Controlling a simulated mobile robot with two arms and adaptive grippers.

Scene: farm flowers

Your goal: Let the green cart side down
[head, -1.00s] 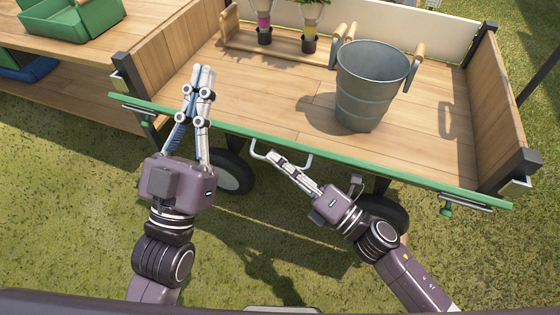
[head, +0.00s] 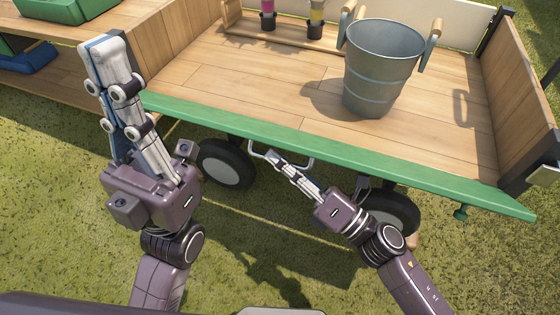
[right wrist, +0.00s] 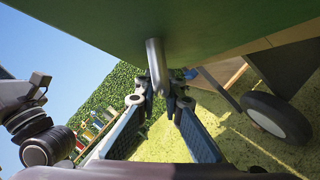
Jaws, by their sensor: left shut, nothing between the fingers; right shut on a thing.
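The green cart side (head: 330,150) runs along the cart's near edge and shows as a broad green band in the head view. Its green face (right wrist: 110,20) fills the top of the right wrist view. A grey bar handle (head: 308,165) hangs below the band. My right gripper (head: 272,156) is shut on this handle, which shows as a grey bar in the right wrist view (right wrist: 157,66). My left gripper (head: 103,48) is shut and empty, raised by the cart's left end and hiding the corner there. The side's exact tilt is hard to tell.
A metal bucket (head: 382,65) stands on the wooden cart bed (head: 285,75). Two potted flowers (head: 315,22) stand in a wooden carrier behind it. The cart's wheels (head: 228,163) are near my arms. A wooden shelf with a green crate (head: 65,8) is at left. Grass in front is clear.

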